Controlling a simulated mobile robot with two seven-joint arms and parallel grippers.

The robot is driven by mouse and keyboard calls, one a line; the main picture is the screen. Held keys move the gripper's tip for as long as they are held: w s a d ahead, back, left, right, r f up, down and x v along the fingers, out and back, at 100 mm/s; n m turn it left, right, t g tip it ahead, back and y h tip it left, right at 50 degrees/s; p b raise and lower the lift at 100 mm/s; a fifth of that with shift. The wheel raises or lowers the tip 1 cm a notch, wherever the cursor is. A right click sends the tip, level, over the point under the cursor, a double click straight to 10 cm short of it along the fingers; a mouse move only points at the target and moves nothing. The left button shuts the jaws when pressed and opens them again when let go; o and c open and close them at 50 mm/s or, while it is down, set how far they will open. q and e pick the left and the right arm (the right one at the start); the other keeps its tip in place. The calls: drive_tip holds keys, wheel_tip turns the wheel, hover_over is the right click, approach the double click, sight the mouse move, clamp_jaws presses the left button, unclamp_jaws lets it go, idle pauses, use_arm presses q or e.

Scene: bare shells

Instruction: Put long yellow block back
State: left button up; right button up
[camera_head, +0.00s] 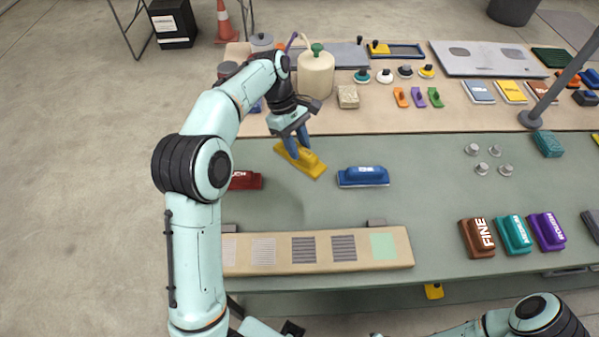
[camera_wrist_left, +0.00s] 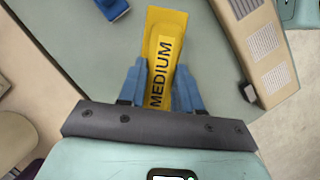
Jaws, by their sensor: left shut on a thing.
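The long yellow block (camera_head: 306,164) is on the green mat of the table in the head view, lying at a slant between a red block and a blue block. In the left wrist view the yellow block (camera_wrist_left: 163,30) shows the word MEDIUM along its top. My left gripper (camera_head: 298,141) reaches down onto it from above. In the left wrist view its two blue fingers (camera_wrist_left: 160,85) are shut on the block's near part, one on each side. I cannot tell whether the block touches the mat. My right gripper is out of view; only part of that arm shows at the lower right.
A red block (camera_head: 246,180) lies left, partly behind my arm; a blue block (camera_head: 363,176) lies right. A tan board (camera_head: 405,245) with several patches is at the front edge. FINE-marked brown (camera_head: 477,238), teal (camera_head: 514,234) and purple blocks (camera_head: 547,231) stand right. The mat's middle is clear.

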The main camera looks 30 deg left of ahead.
use_arm(q)
wheel_tip(320, 180, down, 5)
drive_tip(key=shift+w+r+b, duration=0.15)
drive_tip(key=shift+b, duration=0.15)
drive_tip(key=shift+f+b, duration=0.4)
drive_tip(key=shift+f, duration=2.55)
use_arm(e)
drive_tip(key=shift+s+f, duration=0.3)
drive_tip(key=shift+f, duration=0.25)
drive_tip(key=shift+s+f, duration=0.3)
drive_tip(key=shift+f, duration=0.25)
use_arm(q)
drive_tip(key=shift+f, duration=0.1)
drive_tip(key=o, duration=0.9)
drive_tip(key=shift+f, duration=0.1)
drive_tip(key=shift+o, duration=0.2)
drive_tip(key=p+v, duration=0.3)
drive_tip(key=v, duration=0.9)
drive_tip(key=shift+r, duration=0.2)
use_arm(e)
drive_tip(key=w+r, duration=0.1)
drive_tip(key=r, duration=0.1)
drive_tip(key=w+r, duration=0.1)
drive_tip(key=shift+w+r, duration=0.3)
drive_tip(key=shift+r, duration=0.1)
use_arm(q)
drive_tip(key=shift+f, duration=0.1)
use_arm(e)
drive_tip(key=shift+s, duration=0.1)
